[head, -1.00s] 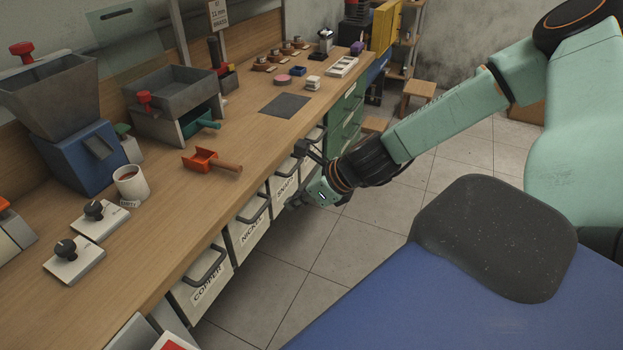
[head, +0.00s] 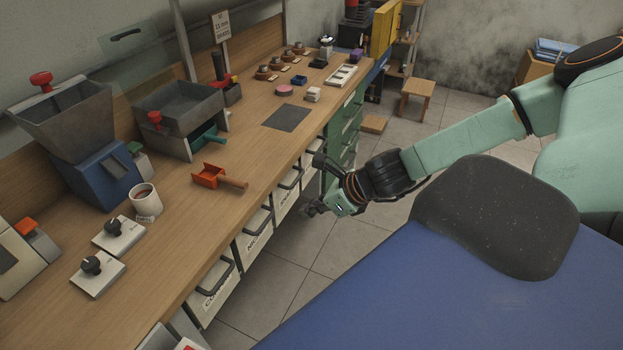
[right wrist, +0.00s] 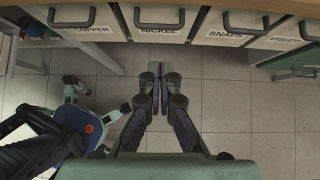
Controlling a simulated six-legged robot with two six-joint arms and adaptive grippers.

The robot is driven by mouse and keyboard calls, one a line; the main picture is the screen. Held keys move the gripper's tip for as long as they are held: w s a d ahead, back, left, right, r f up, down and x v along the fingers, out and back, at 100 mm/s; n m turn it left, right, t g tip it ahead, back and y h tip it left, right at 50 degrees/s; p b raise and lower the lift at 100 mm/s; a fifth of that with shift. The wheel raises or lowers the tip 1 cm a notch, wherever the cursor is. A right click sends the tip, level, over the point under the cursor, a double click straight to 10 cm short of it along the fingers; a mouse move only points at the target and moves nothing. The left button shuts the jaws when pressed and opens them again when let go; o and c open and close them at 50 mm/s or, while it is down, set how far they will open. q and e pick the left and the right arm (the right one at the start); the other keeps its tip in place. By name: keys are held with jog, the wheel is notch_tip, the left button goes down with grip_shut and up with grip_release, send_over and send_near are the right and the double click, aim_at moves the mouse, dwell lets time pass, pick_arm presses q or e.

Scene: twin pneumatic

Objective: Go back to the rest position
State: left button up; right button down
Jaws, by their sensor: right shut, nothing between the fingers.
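My right gripper (head: 314,208) hangs low beside the bench front, by the far bins and below the bench top. In the right wrist view its two fingers (right wrist: 158,72) are together and empty over the tiled floor. They point toward the row of bins, with a gap of floor between. My left gripper is not in view.
Bins with dark handles hang under the wooden bench (head: 170,265); a copper bin (right wrist: 82,25), a nickel bin (right wrist: 155,24) and a snaps bin (right wrist: 230,28) show. An orange scoop (head: 208,175), a mug (head: 146,203) and a hopper stand on top.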

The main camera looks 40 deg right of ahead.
dwell(0.4)
jog(key=s+a+f+n+g+h+b, duration=0.1)
jog(key=s+a+f+n+g+b, duration=0.1)
jog(key=s+f+n, duration=0.5)
jog(key=s+a+f+n+g+h+b, duration=0.1)
jog(key=s+a+f+n+g+b, duration=0.2)
jog(key=s+a+f+n, duration=0.3)
jog(key=s+a+f+n+g+h+b, duration=0.1)
jog(key=s+a+f+n+g+b, duration=0.1)
jog(key=s+a+f+n+b, duration=0.2)
jog(key=s+f+n+b, duration=0.1)
jog(key=s+f+n, duration=0.2)
jog(key=s+n, duration=0.5)
jog(key=shift+a+f+n+g, duration=0.2)
jog(key=shift+f+n+g, duration=0.15)
jog(key=shift+n, duration=2.45)
